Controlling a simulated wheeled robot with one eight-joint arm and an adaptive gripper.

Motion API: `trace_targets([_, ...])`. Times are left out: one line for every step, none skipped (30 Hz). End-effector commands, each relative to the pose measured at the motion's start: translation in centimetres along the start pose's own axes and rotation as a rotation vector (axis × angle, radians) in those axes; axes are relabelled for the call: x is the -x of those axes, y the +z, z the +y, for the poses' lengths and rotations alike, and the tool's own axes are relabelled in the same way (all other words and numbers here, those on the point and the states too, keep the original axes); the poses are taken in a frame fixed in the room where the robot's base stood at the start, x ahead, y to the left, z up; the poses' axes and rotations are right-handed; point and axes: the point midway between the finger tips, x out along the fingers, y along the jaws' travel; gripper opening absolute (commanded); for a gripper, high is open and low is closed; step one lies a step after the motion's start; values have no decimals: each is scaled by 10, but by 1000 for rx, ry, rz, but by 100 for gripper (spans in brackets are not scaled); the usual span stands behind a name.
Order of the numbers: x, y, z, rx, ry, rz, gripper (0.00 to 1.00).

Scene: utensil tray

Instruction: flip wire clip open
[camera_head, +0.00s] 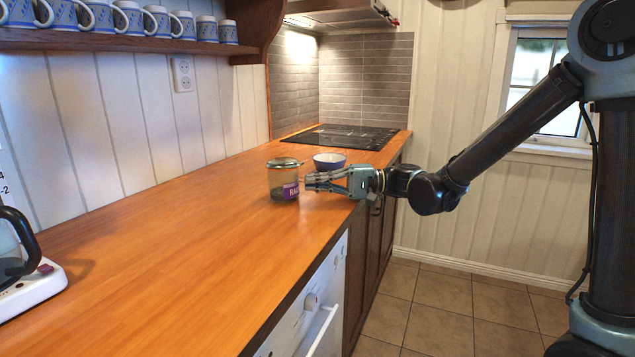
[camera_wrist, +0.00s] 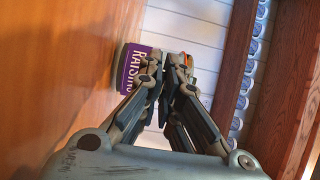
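A glass jar (camera_head: 281,176) with a glass lid and a purple label stands upright on the wooden counter. In the wrist view the label (camera_wrist: 131,70) reads "RAISINS". The wire clip is too small to make out clearly. My gripper (camera_head: 309,181) is just right of the jar, level with its body, fingers pointing at it. In the wrist view my gripper (camera_wrist: 169,62) has its fingertips drawn close together beside the label, covering part of the jar. I see nothing clearly held between them. I cannot tell whether the fingertips touch the jar.
A coffee maker (camera_head: 25,275) stands at the counter's near left. Blue patterned mugs (camera_head: 105,18) line the wall shelf. The counter (camera_head: 170,240) in front of the jar is clear.

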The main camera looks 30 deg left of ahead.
Motion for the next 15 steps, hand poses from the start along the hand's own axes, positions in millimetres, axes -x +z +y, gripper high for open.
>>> trace_targets([0,0,1,2,-4,1,0])
trace_targets([0,0,1,3,-6,1,0])
trace_targets([0,0,1,3,-7,1,0])
trace_targets([0,0,1,3,-7,1,0])
trace_targets([0,0,1,3,-7,1,0])
trace_targets([0,0,1,3,-6,1,0])
trace_targets([0,0,1,3,-6,1,0])
trace_targets([0,0,1,3,-6,1,0])
trace_targets([0,0,1,3,-6,1,0])
trace_targets([0,0,1,3,-5,1,6])
trace_targets([0,0,1,4,-5,1,13])
trace_targets([0,0,1,3,-5,1,22])
trace_targets([0,0,1,3,-5,1,25])
trace_targets([0,0,1,3,-5,1,25])
trace_targets([0,0,1,3,-5,0,25])
